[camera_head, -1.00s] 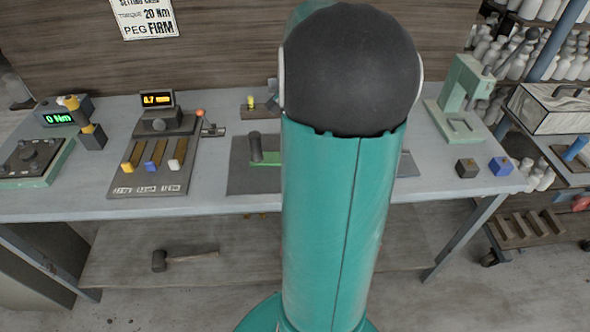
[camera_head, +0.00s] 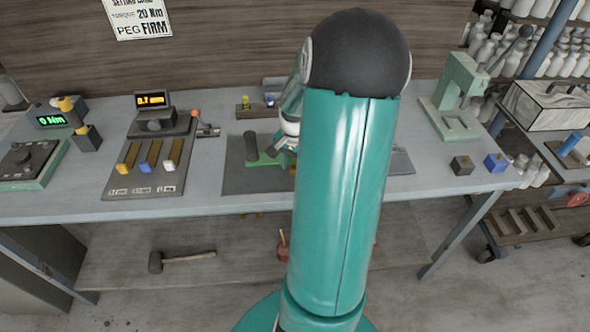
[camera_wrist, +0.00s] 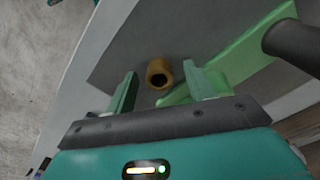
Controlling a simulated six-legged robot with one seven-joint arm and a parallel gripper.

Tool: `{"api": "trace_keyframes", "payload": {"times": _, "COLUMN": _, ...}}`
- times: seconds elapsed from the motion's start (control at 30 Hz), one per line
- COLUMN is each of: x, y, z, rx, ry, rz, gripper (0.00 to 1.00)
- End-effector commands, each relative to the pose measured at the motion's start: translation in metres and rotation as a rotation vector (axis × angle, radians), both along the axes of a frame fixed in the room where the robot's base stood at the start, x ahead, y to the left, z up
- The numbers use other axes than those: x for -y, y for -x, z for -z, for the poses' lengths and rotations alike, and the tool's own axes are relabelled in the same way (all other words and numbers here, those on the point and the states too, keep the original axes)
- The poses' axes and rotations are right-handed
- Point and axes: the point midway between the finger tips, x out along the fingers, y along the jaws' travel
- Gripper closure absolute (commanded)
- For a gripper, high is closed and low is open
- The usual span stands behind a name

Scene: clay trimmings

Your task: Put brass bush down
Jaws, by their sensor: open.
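The brass bush (camera_wrist: 153,67) is a short yellow-brown ring with a dark hole. In the wrist view it lies on the dark mat (camera_wrist: 115,55), between and slightly beyond the tips of my gripper (camera_wrist: 160,71). The green fingers are apart, with a visible gap on each side of the bush.
A small rack (camera_head: 255,110) stands behind.

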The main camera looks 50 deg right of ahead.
Motion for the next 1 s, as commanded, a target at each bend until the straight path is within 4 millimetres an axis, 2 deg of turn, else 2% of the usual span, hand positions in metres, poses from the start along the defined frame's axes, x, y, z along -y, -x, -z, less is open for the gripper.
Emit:
{"api": "trace_keyframes", "payload": {"times": 0.23, "x": 0.0, "y": 0.0, "z": 0.002, "rx": 0.0, "ry": 0.0, "rz": 0.001, "gripper": 0.49}}
{"api": "trace_keyframes", "payload": {"times": 0.4, "x": 0.0, "y": 0.0, "z": 0.002, "rx": 0.0, "ry": 0.0, "rz": 0.001, "gripper": 0.82}}
{"api": "trace_keyframes", "payload": {"times": 0.5, "x": 0.0, "y": 0.0, "z": 0.002, "rx": 0.0, "ry": 0.0, "rz": 0.001, "gripper": 0.97}}
{"api": "trace_keyframes", "payload": {"times": 0.57, "x": 0.0, "y": 0.0, "z": 0.001, "rx": 0.0, "ry": 0.001, "rz": 0.001, "gripper": 1.0}}
{"api": "trace_keyframes", "payload": {"times": 0.77, "x": 0.0, "y": 0.0, "z": 0.0, "rx": 0.0, "ry": 0.001, "rz": 0.001, "gripper": 1.0}}
{"api": "trace_keyframes", "payload": {"times": 1.0, "x": 0.001, "y": 0.0, "z": -0.016, "rx": 0.001, "ry": 0.003, "rz": 0.003, "gripper": 1.0}}
